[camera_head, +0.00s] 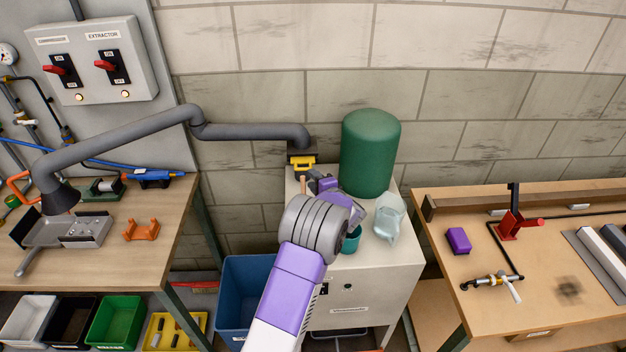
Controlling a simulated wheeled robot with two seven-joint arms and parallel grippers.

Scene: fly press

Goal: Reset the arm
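A grey jointed extraction arm (120,142) runs from a black and yellow collar (301,160) above the cabinet, across to the left bench. My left arm, purple and white, reaches up in front of the cabinet. Its gripper (322,182) is just below and right of the collar, mostly hidden by my wrist. A brownish peg-like piece shows beside it, and I cannot tell whether they touch. Whether the fingers are open or shut is not clear. My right gripper is not in view.
A green tank (370,152), a clear jug (389,218) and a teal cup (351,240) stand close right of my wrist on the cabinet (400,262). An extractor switch box (91,60) hangs at upper left. The right bench (540,300) holds a red tool (510,226) and purple block (458,240).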

